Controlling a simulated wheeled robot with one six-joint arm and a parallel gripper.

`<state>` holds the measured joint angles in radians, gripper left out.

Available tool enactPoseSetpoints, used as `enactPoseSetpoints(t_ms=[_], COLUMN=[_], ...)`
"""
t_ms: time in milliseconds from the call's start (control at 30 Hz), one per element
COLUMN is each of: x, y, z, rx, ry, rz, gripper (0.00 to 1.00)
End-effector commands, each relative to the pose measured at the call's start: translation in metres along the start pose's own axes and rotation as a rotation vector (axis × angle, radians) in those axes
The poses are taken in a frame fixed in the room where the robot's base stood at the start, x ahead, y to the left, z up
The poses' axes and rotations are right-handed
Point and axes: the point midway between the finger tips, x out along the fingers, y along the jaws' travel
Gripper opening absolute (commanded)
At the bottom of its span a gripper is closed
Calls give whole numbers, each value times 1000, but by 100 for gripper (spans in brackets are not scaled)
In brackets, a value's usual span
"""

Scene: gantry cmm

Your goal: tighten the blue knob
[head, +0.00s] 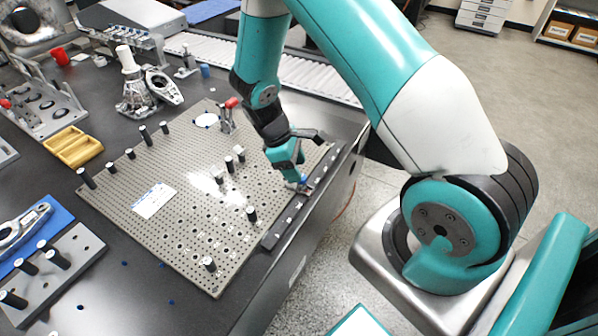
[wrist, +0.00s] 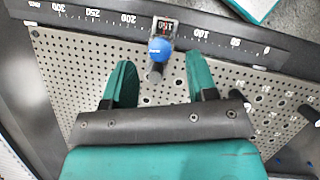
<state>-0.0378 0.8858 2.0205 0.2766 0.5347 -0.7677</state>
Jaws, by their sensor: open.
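The blue knob (wrist: 159,48) is on a small slider (wrist: 166,26) on the dark ruler rail (wrist: 222,42) along the plate's edge. The slider's window shows a number that looks like 150. My gripper (wrist: 160,66) is open, with one teal finger on each side of the knob and a gap to both. A dark peg-like shape lies just below the knob in the wrist view. In the head view my gripper (head: 298,184) is low over the rail, and only a bit of blue (head: 303,179) shows by its tip.
The perforated plate (head: 130,178) carries several black pegs and a red-handled clamp (head: 229,110). A yellow tray (head: 73,147) and metal castings stand on the dark table to the left. Open floor lies beyond the rail.

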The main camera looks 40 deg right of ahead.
Motion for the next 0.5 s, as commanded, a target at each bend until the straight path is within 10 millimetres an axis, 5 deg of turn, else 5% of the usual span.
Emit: enactPoseSetpoints(t_ms=[200, 500], x=[23, 26], y=[0, 0], z=[0, 0], rx=[1, 1], ry=[-1, 1], rz=[-1, 1], gripper=[53, 53])
